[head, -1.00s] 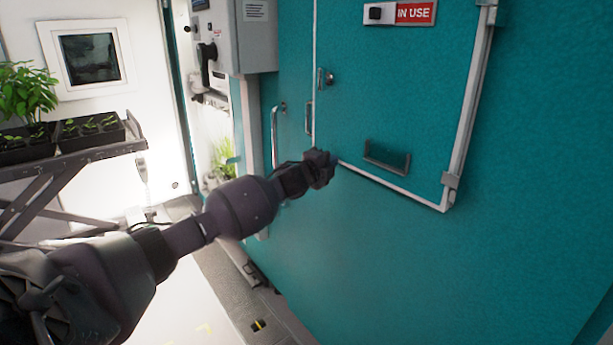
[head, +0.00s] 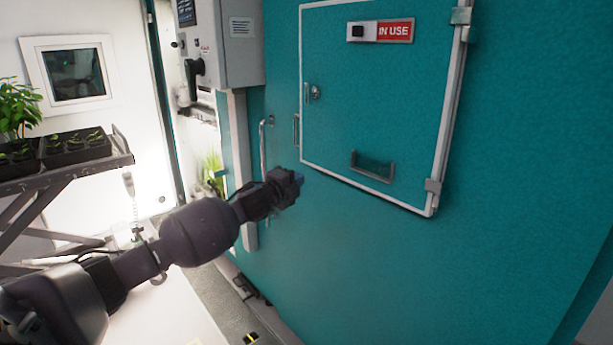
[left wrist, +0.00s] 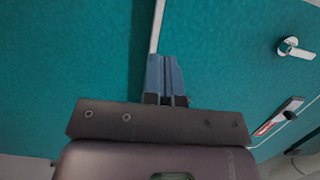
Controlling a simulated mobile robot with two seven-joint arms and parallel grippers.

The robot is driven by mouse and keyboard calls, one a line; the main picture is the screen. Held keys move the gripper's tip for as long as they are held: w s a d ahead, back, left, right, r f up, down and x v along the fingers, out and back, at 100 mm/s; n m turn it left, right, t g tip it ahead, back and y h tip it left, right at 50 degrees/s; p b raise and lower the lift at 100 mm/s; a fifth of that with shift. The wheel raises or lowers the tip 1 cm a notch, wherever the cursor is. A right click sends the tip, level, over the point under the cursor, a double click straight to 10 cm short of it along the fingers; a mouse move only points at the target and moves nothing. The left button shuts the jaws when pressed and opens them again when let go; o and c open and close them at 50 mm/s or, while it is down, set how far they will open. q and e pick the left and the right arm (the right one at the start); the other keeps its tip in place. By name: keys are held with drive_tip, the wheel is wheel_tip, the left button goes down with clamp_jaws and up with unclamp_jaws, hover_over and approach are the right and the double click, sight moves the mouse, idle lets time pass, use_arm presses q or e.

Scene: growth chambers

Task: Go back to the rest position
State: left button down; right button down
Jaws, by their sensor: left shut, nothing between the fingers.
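My left arm reaches in from the left in the head view. Its gripper (head: 297,178) is in front of the teal chamber wall, below and left of the closed hatch (head: 400,100). In the left wrist view the gripper's blue fingers (left wrist: 166,80) are together with nothing between them. Teal panel fills the background there. Whether the fingertips touch the panel cannot be told. My right gripper is in neither view.
A grey control box (head: 228,45) hangs at the upper left. A cart (head: 105,158) with seedling trays (head: 75,150) stands at the left. Pale floor lies below the arm.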

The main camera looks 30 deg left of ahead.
use_arm(q)
drive_tip(key=shift+s+a, duration=0.75)
drive_tip(key=shift+s, duration=2.3)
drive_tip(key=s+d+f+n+g+h, duration=0.1)
drive_tip(key=s+d+f+n, duration=0.5)
drive_tip(key=f, duration=0.4)
drive_tip(key=s+d+f+n+g, duration=0.2)
drive_tip(key=s+d+f+n, duration=0.2)
drive_tip(key=s+d+f, duration=0.35)
drive_tip(key=s+d+f+n+g, duration=0.1)
drive_tip(key=s+d+f+n, duration=0.2)
drive_tip(key=s+f, duration=0.5)
drive_tip(key=s+d+f+n+g+y, duration=0.1)
drive_tip(key=s+d+f+n, duration=0.3)
drive_tip(key=s+f, duration=0.4)
drive_tip(key=shift+s+d+g+y, duration=0.35)
drive_tip(key=shift+s+g, duration=0.25)
drive_tip(key=shift+s, duration=0.65)
